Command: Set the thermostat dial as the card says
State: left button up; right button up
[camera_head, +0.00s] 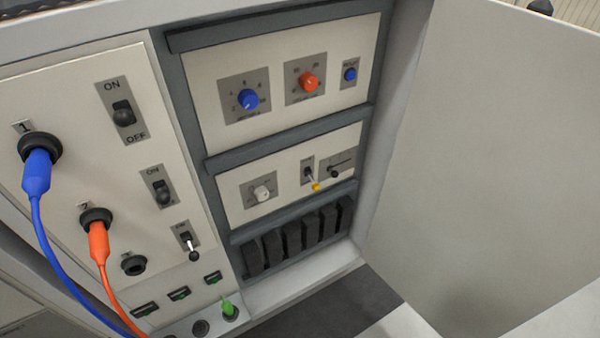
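Three round dials show on the cabinet's right-hand panels. A blue dial (248,99) and an orange dial (309,82) sit on the upper panel, each on a grey plate with a printed scale. A white dial (262,193) sits on the lower panel on a grey plate. The print under the dials is too small to read, so I cannot tell which is the thermostat. No card can be made out. Neither of my grippers is in view.
The left panel has switches (123,113), a blue plug (37,173) and an orange plug (98,243) with hanging cables. A yellow-tipped lever (315,186) and a blue button (350,75) are near the dials. A large pale door panel (490,150) stands at the right.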

aim_at(261, 192)
jog(key=l+u, duration=0.15)
jog(key=l, duration=0.35)
jog(key=k+l+u, duration=0.15)
jog(key=l, duration=0.35)
jog(key=l+u, duration=0.15)
jog(key=l, duration=0.3)
jog(key=k, duration=0.05)
